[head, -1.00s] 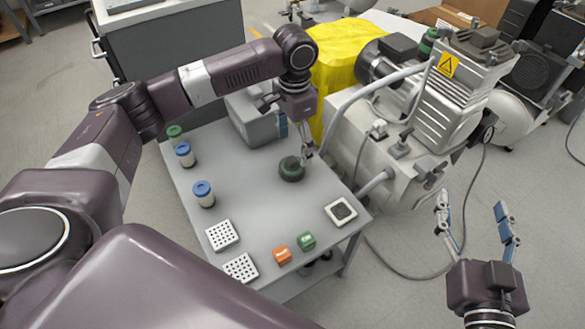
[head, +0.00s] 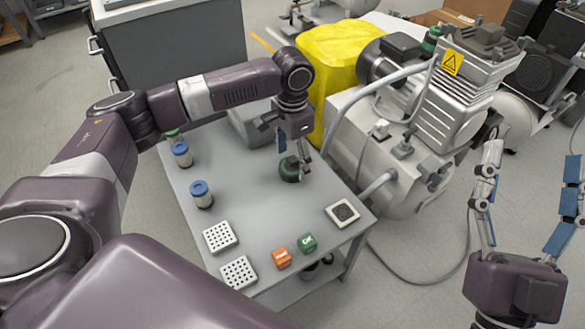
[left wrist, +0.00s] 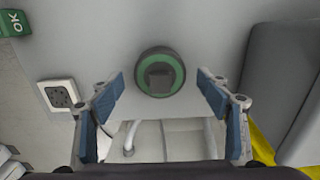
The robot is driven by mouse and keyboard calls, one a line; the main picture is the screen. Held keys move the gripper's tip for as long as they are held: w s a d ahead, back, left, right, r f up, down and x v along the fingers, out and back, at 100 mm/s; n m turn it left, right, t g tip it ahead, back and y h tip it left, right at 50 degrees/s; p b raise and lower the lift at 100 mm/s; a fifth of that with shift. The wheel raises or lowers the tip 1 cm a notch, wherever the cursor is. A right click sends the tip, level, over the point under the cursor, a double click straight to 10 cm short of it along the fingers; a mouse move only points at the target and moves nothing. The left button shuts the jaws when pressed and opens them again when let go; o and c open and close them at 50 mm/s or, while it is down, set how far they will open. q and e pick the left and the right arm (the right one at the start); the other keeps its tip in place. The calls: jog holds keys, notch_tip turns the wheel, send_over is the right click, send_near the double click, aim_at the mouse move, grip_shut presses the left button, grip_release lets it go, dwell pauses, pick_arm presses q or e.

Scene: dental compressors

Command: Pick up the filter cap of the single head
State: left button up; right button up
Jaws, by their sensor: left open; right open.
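The filter cap (head: 289,170) is a round dark piece with a green ring, lying on the grey table. In the left wrist view the cap (left wrist: 160,73) shows a raised dark grip on top. My left gripper (head: 292,160) is open above the cap. In the left wrist view its blue fingertips (left wrist: 160,88) stand to either side of the cap, apart from it. My right gripper (head: 530,185) is open and empty, off to the right over the floor.
The compressor (head: 455,105) stands right of the table (head: 235,185). Blue-topped filters (head: 201,195), white perforated trays (head: 220,237), an orange block (head: 282,258), a green block (head: 307,242) and a square white piece (head: 342,213) lie on the table. A grey bin stands behind my left gripper.

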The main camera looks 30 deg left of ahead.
pick_arm(q)
jog(key=shift+f, duration=0.2)
jog(key=c, duration=1.1)
jog(key=shift+r, duration=0.2)
